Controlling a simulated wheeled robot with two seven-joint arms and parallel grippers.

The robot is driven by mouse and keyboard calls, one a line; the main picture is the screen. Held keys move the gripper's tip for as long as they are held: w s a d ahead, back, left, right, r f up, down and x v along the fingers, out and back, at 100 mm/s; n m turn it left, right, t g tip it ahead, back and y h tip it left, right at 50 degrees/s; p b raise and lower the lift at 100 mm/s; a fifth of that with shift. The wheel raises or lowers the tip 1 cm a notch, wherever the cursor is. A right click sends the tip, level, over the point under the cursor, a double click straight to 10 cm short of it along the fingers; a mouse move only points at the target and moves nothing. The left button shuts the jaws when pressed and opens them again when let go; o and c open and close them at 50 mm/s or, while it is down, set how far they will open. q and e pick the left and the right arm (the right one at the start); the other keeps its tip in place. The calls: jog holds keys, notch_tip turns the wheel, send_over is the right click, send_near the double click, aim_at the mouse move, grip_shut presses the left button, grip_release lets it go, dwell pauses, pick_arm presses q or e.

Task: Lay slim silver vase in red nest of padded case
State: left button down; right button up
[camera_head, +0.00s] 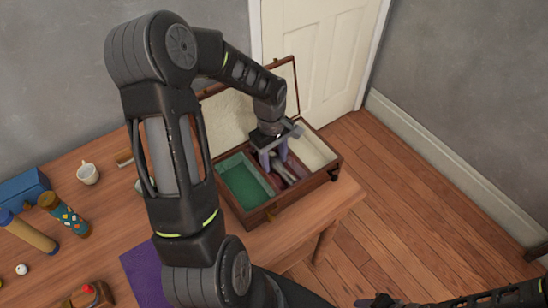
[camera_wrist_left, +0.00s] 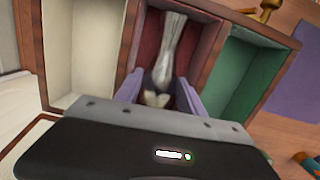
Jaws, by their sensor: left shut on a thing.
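The slim silver vase (camera_wrist_left: 173,45) lies lengthwise in or just above the red nest (camera_wrist_left: 147,42), the middle compartment of the padded case (camera_head: 262,212). Whether it rests on the padding I cannot tell. My left gripper (camera_head: 273,158) reaches down over this nest, its purple fingers shut on the vase, partly hiding it in the head view (camera_head: 283,170). In the left wrist view the fingers (camera_wrist_left: 160,90) stand on either side of the vase's near end. My right gripper (camera_head: 378,301) is low at the bottom edge, dark and partly cut off.
The green nest (camera_head: 243,184) is empty, and the cream nest (camera_head: 312,150) lies on the other side. The case lid stands open behind. A purple cloth (camera_head: 143,272) lies in front.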

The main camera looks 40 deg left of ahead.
aim_at(272, 156)
pick_arm(q)
jog(key=shift+f, duration=0.2)
jog(key=c, duration=0.9)
grip_release()
jog(key=shift+c, duration=0.2)
jog(key=shift+r, duration=0.1)
jog(key=shift+r, duration=0.2)
notch_tip(272, 156, up, 12)
jog(key=a, duration=0.1)
jog(key=shift+w+b, duration=0.15)
jog(key=shift+b, duration=0.3)
jog(key=shift+f, duration=0.15)
